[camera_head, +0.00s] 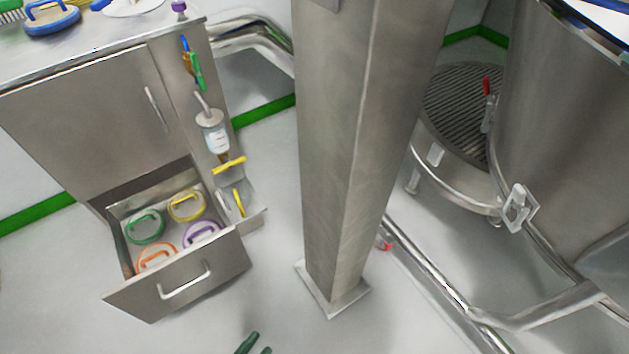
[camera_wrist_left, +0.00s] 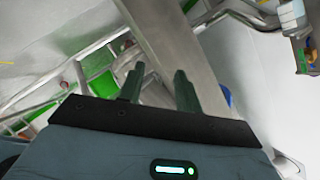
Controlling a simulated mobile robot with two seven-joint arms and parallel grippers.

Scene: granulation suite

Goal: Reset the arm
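My left gripper (camera_head: 254,345) shows only as two dark green fingertips at the bottom edge of the head view. In the left wrist view, its two green fingers (camera_wrist_left: 158,88) stand apart with nothing between them, and a steel column lies beyond. The gripper is open and empty, in front of the open drawer and to its right. My right gripper is in neither view.
A steel cabinet (camera_head: 85,120) stands at the left with its lower drawer (camera_head: 180,292) pulled open, holding several coloured round lids. A steel column (camera_head: 340,150) rises mid-view. A large vessel (camera_head: 560,130) and pipes fill the right. Floor before the drawer is clear.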

